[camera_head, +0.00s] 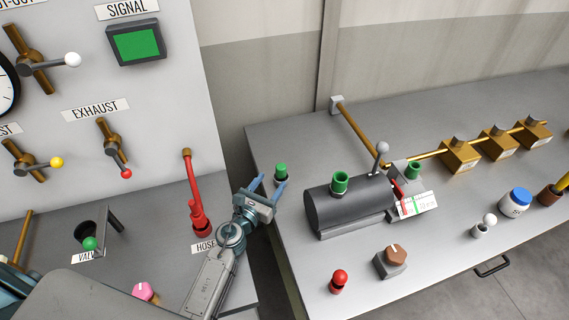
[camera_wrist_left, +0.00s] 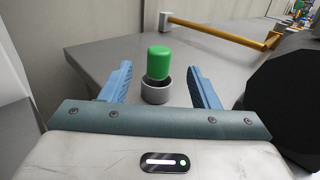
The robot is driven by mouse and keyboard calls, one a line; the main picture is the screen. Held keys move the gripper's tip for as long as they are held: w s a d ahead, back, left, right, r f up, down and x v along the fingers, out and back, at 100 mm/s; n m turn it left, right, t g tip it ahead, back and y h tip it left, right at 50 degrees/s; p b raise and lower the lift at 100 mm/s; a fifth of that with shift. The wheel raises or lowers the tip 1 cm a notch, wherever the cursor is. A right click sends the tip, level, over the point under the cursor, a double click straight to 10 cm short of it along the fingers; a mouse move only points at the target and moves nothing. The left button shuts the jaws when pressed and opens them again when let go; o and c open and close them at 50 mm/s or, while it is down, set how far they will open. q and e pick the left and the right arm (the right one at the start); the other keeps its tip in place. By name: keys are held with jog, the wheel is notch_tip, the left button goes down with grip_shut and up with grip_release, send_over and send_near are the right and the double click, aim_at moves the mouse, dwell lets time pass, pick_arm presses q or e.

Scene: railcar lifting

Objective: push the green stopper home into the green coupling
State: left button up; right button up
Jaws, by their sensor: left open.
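The green stopper (camera_head: 281,169) stands upright in a small grey round holder (camera_head: 281,179) near the left edge of the right-hand bench. It also shows in the wrist view (camera_wrist_left: 159,62), with a dark lower part inside the holder. My left gripper (camera_head: 273,184) is open, its blue fingers reaching toward the stopper with one on each side, and it looks empty. A green ring (camera_head: 340,182) with a dark opening, apparently the coupling, sits on top of a dark cylinder. Another green round part (camera_head: 413,170) shows behind the gauge. My right gripper is not in view.
The dark cylinder (camera_head: 348,205) lies right of the stopper, with a grey lever and white gauge (camera_head: 417,205). A red knob (camera_head: 339,277) and a brown knob (camera_head: 392,259) are in front. A red hose fitting (camera_head: 199,210) stands left, across a gap between benches.

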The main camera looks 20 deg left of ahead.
aim_at(284, 164)
pick_arm(q)
jog(key=w, duration=0.3)
jog(key=shift+w+d+r, duration=0.2)
jog(key=shift+w+d, duration=0.05)
jog(key=shift+d, duration=0.15)
jog(key=shift+w+f, duration=0.15)
jog(key=shift+w, duration=0.5)
jog(key=shift+w+d+f, duration=0.1)
jog(key=shift+w+d, duration=0.05)
jog(key=shift+w, duration=0.6)
jog(key=shift+w+d+f, duration=0.1)
jog(key=shift+w+d, duration=0.05)
jog(key=shift+w, duration=0.65)
jog(key=shift+w+d+f, duration=0.1)
jog(key=shift+w+d, duration=0.05)
jog(key=shift+w, duration=0.6)
jog(key=shift+r, duration=0.1)
jog(key=shift+c, duration=1.3)
jog(key=c, duration=0.8)
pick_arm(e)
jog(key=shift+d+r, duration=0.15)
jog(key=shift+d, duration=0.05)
pick_arm(q)
jog(key=shift+r, duration=0.1)
